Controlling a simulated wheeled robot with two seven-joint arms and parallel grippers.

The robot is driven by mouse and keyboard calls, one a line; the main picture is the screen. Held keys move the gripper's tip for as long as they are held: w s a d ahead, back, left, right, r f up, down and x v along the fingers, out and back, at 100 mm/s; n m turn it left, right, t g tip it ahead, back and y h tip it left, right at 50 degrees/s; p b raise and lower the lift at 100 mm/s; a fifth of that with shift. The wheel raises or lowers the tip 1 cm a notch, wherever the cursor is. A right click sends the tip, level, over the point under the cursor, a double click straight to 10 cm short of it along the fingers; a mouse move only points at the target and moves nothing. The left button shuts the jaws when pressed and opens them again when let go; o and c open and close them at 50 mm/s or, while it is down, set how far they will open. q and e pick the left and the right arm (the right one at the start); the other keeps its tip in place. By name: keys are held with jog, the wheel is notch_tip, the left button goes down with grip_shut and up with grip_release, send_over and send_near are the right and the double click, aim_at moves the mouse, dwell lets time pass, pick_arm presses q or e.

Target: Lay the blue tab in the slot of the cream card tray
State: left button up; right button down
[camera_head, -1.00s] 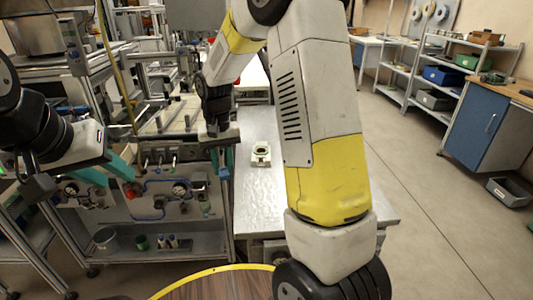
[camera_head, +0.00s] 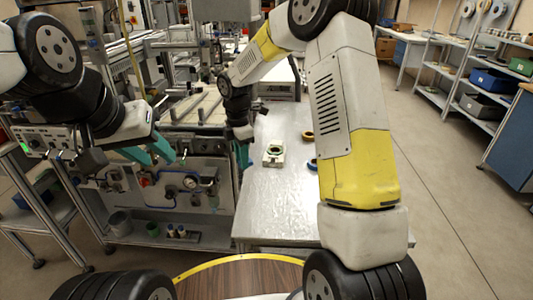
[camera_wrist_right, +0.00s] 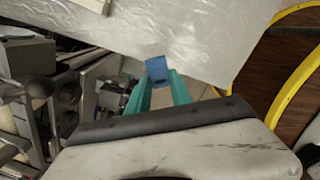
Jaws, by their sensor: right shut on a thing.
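The cream card tray (camera_head: 273,154) lies on the metal table in the head view; its slot is too small to make out. My right gripper (camera_head: 243,155) is left of the tray, near the table's left edge. In the right wrist view this gripper (camera_wrist_right: 161,82) is shut on the blue tab (camera_wrist_right: 155,68), which sticks out past the teal fingertips. In the head view the tab cannot be made out. My left gripper (camera_head: 150,150) is open and empty at the left, in front of the workbench equipment, far from the tray.
The metal table (camera_head: 280,205) is bare in front of the tray. An orange and dark ring (camera_head: 307,136) and a partly hidden blue ring (camera_head: 310,164) lie right of the tray, by my right arm. A wheeled equipment bench (camera_head: 185,190) stands left of the table.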

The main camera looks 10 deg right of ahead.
jog(key=w+d+f+n, duration=0.2)
jog(key=w+d+n, duration=0.1)
jog(key=w+d+f+n, duration=0.2)
jog(key=w+d+n, duration=0.1)
jog(key=d+n, duration=0.1)
jog(key=w+d+f+n, duration=0.2)
jog(key=w+d+n, duration=0.1)
jog(key=w+d, duration=0.1)
jog(key=shift+d+n, duration=0.25)
jog(key=shift+n, duration=0.05)
jog(key=shift+f, duration=0.25)
dwell(0.4)
jog(key=shift+f, duration=0.6)
jog(key=c, duration=1.1)
grip_release()
jog(key=shift+s, duration=0.1)
jog(key=shift+c, duration=0.2)
